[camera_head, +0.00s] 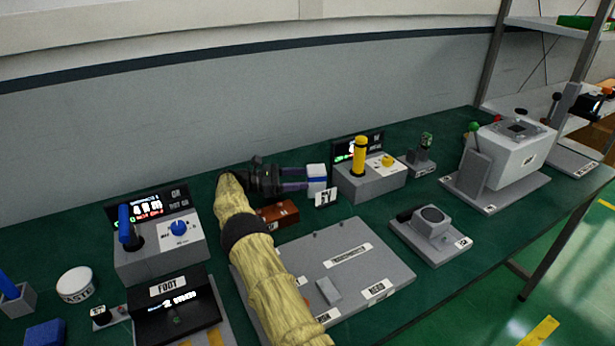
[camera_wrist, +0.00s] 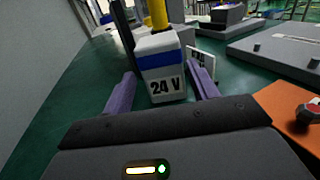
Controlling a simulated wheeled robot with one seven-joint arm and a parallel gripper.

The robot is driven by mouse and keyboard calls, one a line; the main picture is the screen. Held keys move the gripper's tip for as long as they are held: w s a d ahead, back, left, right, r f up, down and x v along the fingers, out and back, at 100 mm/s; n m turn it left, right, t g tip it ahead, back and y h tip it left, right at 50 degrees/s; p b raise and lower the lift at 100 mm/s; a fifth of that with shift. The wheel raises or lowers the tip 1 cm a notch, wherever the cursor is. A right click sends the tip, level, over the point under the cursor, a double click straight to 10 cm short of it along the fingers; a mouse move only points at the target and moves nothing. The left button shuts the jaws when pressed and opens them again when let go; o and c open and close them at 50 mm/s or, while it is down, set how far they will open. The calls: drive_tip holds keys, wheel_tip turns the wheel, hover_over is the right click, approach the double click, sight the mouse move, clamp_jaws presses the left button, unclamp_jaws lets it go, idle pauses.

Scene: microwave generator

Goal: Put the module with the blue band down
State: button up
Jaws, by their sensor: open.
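The module with the blue band (camera_head: 317,176) is a white block marked 24 V. It stands on the green bench beside the grey box with the yellow handle. In the wrist view the module (camera_wrist: 161,84) is upright between my two purple fingers. My gripper (camera_head: 305,180) is open around it, with visible gaps at the sides of the module in the wrist view (camera_wrist: 160,90). Its base appears to rest on the green surface. A small white label plate (camera_head: 326,197) stands just in front of it.
A grey box with a yellow handle (camera_head: 359,158) is close behind the module. A brown block (camera_head: 279,214) lies near my gripper. A grey fixture plate (camera_head: 345,262) lies in front. A box with a blue handle (camera_head: 160,250) stands left. Green bench shows between fixtures.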

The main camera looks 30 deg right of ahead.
drive_tip(key=shift+w+a, duration=0.25)
drive_tip(key=shift+a, duration=0.35)
drive_tip(key=shift+s+r, duration=0.1)
